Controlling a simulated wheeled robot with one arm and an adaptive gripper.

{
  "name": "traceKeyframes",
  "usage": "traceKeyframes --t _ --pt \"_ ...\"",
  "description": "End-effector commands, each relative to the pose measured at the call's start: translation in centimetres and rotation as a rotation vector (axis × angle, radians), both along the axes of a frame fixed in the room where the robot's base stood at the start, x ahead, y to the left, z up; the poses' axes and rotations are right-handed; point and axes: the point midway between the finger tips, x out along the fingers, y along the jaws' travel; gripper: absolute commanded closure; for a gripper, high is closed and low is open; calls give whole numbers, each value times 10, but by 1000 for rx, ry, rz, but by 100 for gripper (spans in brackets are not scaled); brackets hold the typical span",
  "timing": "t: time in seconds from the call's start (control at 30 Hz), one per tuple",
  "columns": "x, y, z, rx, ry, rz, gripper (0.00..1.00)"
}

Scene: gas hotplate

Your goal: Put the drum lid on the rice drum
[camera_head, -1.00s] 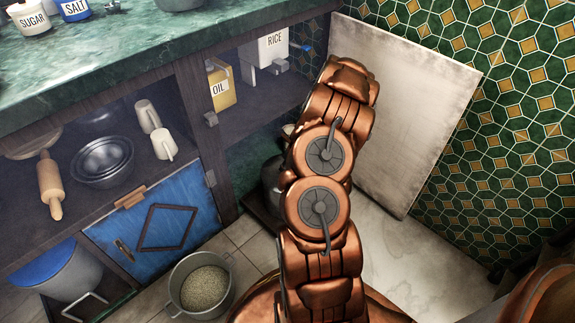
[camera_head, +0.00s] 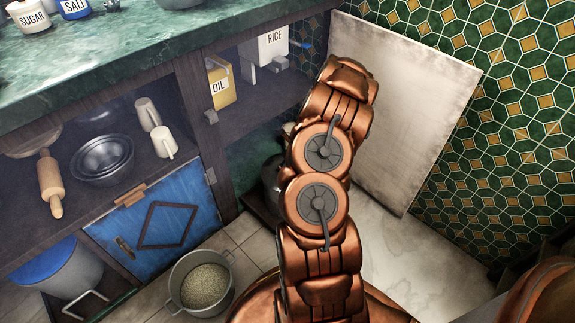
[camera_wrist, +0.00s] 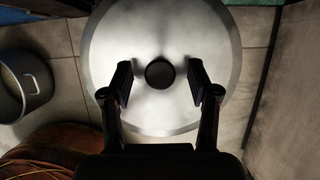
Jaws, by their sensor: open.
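The drum lid (camera_wrist: 160,115) is a round grey metal disc with a black knob (camera_wrist: 160,74) at its centre, seen from above in the wrist view. My gripper (camera_wrist: 160,80) is open, with one finger on each side of the knob and a visible gap on both sides. The lid and my gripper are hidden behind my arm in the head view. A two-handled grey metal vessel full of grain (camera_head: 205,287), likely the rice drum, stands uncovered on the floor. Its side and a handle show at the left of the wrist view (camera_wrist: 36,68).
The cabinet with a blue door (camera_head: 165,220) stands left of my arm. A pale board (camera_head: 405,115) leans on the tiled wall to the right. A blue-lidded bin (camera_head: 60,270) is at lower left. Tiled floor shows between the vessel and the lid.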

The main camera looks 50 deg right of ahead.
Motion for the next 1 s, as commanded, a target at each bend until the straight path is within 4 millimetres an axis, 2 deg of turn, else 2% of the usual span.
traceKeyframes --t 0.27,1.0 --pt "-4 0 13 0 -2 1 40" --pt "-41 1 100 -3 -2 0 40"
